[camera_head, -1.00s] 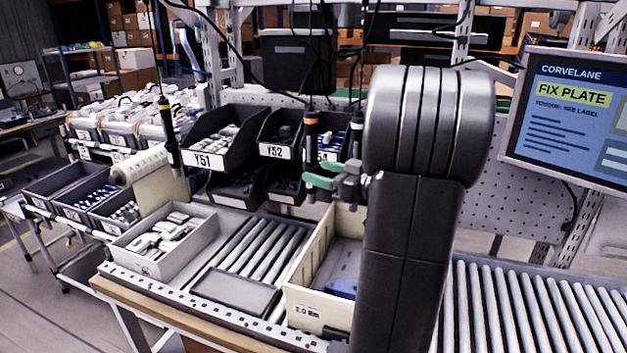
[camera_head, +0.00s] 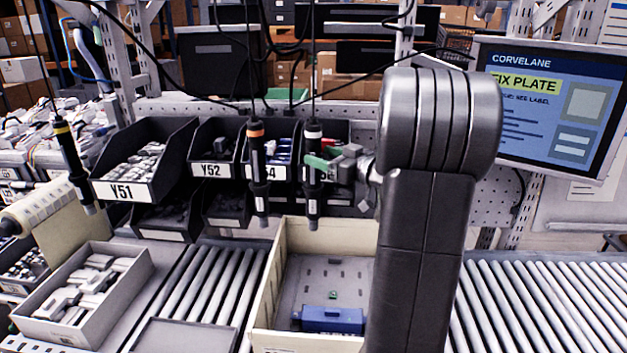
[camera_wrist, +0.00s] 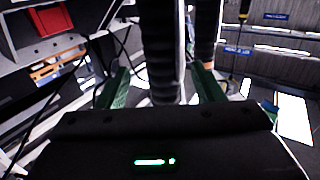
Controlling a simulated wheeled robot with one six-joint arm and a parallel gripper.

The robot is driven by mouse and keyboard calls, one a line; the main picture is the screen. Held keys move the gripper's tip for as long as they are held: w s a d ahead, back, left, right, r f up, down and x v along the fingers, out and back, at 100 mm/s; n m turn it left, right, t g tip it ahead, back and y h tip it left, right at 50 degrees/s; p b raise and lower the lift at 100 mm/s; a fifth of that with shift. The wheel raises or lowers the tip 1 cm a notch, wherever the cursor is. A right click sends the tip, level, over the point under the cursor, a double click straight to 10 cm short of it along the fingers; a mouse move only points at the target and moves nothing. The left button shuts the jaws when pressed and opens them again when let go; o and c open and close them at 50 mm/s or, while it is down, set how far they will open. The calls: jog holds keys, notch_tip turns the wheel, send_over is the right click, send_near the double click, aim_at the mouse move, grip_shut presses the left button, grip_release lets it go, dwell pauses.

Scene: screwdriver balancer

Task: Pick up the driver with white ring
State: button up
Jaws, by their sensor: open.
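The driver with the white ring (camera_head: 313,190) hangs upright from a cable in the head view, just left of my arm. My gripper (camera_head: 318,162) is level with its upper body, with a green finger across it. In the wrist view, a dark ribbed driver (camera_wrist: 160,45) stands between the two green fingers of my gripper (camera_wrist: 160,88), with gaps on both sides. The fingers are open and not closed on it. Its ring is not visible there. The driver with the orange ring (camera_head: 257,175) hangs to the left, and also shows behind the right finger (camera_wrist: 205,35).
The driver with the yellow ring (camera_head: 72,165) hangs at the far left. Black bins (camera_head: 140,190) stand behind the drivers. A cream box (camera_head: 270,290) with a blue part (camera_head: 332,320) sits below. A monitor (camera_head: 545,110) is at the right, above rollers (camera_head: 540,300).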

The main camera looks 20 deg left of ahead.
aim_at(308, 149)
jog(key=x, duration=0.4)
jog(key=shift+s+a+r+b, duration=0.15)
jog(key=shift+a+r+b, duration=0.15)
jog(key=shift+a+b, duration=0.05)
jog(key=shift+a, duration=0.15)
jog(key=shift+r, duration=0.15)
grip_shut()
